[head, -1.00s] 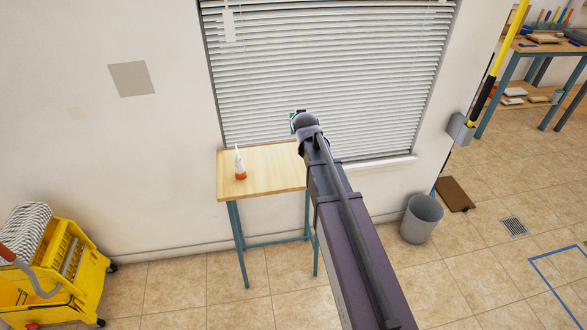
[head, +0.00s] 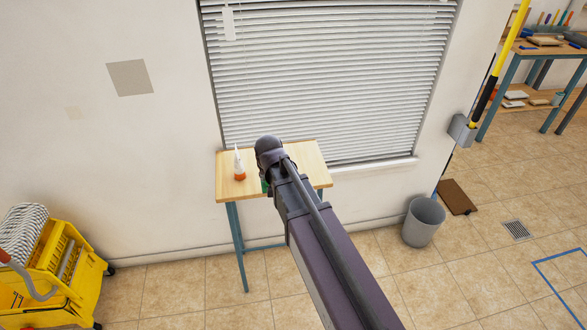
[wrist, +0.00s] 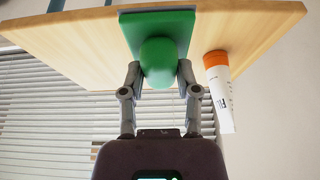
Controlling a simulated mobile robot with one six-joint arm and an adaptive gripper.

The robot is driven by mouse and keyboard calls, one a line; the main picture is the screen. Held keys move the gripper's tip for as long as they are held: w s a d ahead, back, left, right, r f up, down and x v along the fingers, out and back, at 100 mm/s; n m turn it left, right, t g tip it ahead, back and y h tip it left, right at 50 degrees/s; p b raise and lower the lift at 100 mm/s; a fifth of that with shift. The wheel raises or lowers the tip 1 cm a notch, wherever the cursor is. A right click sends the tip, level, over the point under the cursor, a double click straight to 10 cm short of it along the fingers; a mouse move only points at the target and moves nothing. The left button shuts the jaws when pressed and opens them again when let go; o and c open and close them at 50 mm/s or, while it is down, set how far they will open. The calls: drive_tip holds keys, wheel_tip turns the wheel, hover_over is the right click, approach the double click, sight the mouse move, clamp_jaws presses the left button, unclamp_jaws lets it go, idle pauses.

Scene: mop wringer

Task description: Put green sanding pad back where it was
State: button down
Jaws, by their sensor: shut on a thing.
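The green sanding pad (wrist: 160,25) has a flat plate and a rounded green handle, and it fills the upper middle of the wrist view. My gripper (wrist: 159,72) is shut on the handle, one finger on each side. The pad is at the small wooden table (wrist: 75,38); I cannot tell whether it touches the top. In the head view my arm covers most of the pad, and only a green sliver (head: 265,186) shows over the table (head: 308,160), right of the white bottle.
A white bottle with an orange base (head: 239,168) stands close left of the pad; it also shows in the wrist view (wrist: 219,90). Blinds (head: 330,70) hang behind the table. A yellow mop bucket (head: 60,270) and a grey bin (head: 423,220) stand on the floor.

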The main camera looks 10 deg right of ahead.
drive_tip(key=w+d, duration=0.3)
drive_tip(key=w+d+f+b, duration=0.1)
drive_tip(key=w+d, duration=0.2)
drive_tip(key=w, duration=0.1)
drive_tip(key=w+d, duration=0.4)
drive_tip(key=shift+f, duration=0.2)
drive_tip(key=shift+w, duration=0.1)
drive_tip(key=shift+w+d, duration=0.25)
drive_tip(key=shift+w+d+f+b, duration=0.2)
drive_tip(key=shift+b, duration=0.2)
drive_tip(key=shift+s+f+b, duration=0.1)
drive_tip(key=shift+f+b, duration=1.55)
drive_tip(key=shift+f, duration=0.1)
drive_tip(key=shift+c, duration=1.7)
unclamp_jaws()
drive_tip(key=shift+a, duration=0.1)
